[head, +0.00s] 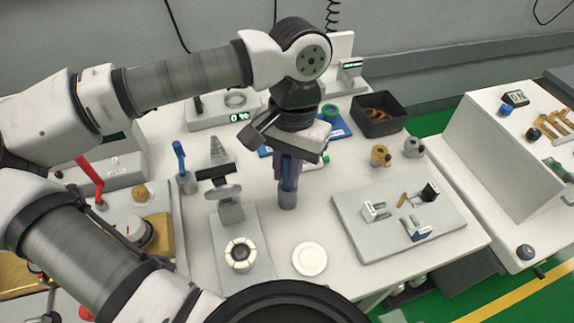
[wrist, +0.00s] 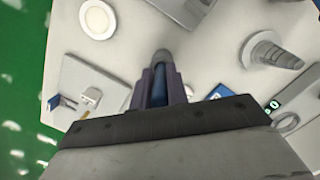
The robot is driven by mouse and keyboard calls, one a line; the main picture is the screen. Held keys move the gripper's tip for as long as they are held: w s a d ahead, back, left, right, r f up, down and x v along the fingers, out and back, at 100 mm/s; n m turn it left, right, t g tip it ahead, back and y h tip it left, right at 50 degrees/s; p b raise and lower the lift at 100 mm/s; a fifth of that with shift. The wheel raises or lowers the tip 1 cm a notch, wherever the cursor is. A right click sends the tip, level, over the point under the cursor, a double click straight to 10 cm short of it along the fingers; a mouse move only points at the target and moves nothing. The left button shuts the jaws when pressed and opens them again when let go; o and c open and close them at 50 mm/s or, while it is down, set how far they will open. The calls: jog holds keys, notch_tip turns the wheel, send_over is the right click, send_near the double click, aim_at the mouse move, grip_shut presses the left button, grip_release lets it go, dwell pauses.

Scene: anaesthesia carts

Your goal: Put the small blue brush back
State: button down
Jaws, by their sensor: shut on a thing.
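My gripper (head: 289,172) points down over the middle of the white table, its purple fingers shut on the small blue brush (head: 288,185). In the wrist view the blue brush (wrist: 157,90) shows between the two fingers (wrist: 157,82). A grey cylindrical cup (head: 287,201) is directly below the brush and also shows in the wrist view (wrist: 162,56). The brush's lower end is hidden at the cup, and I cannot tell how deep it sits. Another blue-handled tool (head: 179,157) stands in a grey cup (head: 188,184) further left.
A black-topped stand (head: 231,212) is left of my gripper, with a white round dish (head: 310,259) in front. A grey tray (head: 372,245) with small fittings lies to the right. A dark bin (head: 378,128), brass pieces (head: 381,156) and a grey cone (head: 219,151) stand behind.

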jog(key=shift+f, duration=0.1)
jog(key=shift+f+b, duration=0.1)
jog(key=shift+b, duration=0.2)
jog(key=c, duration=1.4)
grip_release()
jog(key=shift+o, duration=0.2)
jog(key=shift+r, duration=0.25)
notch_tip(320, 180, up, 12)
jog(key=w, duration=0.1)
jog(key=shift+w+d, duration=0.3)
jog(key=shift+d, duration=0.1)
